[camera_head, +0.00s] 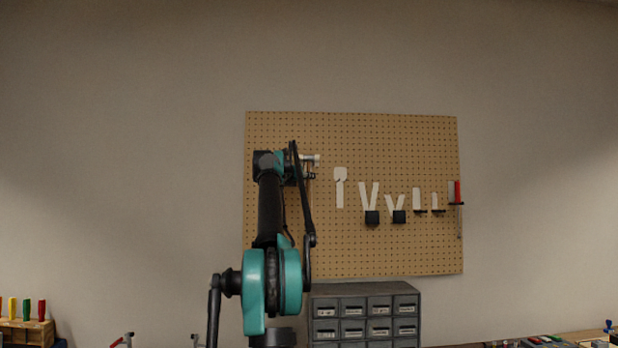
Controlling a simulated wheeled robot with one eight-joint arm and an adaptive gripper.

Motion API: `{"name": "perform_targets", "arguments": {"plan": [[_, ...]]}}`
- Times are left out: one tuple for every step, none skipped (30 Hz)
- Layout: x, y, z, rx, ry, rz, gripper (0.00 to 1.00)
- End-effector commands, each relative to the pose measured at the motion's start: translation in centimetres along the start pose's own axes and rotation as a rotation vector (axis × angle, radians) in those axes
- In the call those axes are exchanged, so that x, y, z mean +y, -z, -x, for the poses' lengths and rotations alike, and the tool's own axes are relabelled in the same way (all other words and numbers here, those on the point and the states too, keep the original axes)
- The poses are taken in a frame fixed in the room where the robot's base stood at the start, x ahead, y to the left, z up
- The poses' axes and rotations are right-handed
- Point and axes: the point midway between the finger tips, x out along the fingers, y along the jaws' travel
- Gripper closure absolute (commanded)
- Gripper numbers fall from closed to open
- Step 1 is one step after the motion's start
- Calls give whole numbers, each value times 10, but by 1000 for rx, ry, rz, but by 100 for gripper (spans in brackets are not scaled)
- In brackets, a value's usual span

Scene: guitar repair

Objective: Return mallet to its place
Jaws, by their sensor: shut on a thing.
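My gripper (311,173) is raised in front of the left part of the pegboard (400,255). It is shut on the mallet, whose pale head (311,158) shows at the fingers. The mallet's handle is mostly hidden by my gripper and arm. A white mallet-shaped outline (340,185) is on the pegboard, a little right of and below the mallet head. Nothing hangs over this outline. I cannot tell how far the mallet is from the board.
Several white tool outlines (369,195) with black holders (399,217) lie further right. A red-handled tool (457,191) hangs at the board's right edge. A grey drawer cabinet (364,312) stands below. Colored-handled tools (27,309) stand in a wooden block at lower left.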

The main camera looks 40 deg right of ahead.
Motion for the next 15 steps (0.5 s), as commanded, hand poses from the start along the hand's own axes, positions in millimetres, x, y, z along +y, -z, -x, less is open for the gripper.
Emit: {"name": "perform_targets", "arguments": {"plan": [[0, 1, 0, 0, 0, 0, 100], [0, 1, 0, 0, 0, 0, 100], [0, 2, 0, 0, 0, 0, 100], [0, 2, 0, 0, 0, 0, 100], [0, 3, 0, 0, 0, 0, 100], [0, 4, 0, 0, 0, 0, 100], [0, 4, 0, 0, 0, 0, 100], [0, 4, 0, 0, 0, 0, 100], [0, 4, 0, 0, 0, 0, 100], [0, 4, 0, 0, 0, 0, 100], [0, 4, 0, 0, 0, 0, 100], [0, 4, 0, 0, 0, 0, 100], [0, 4, 0, 0, 0, 0, 100], [0, 4, 0, 0, 0, 0, 100], [0, 4, 0, 0, 0, 0, 100]]}}
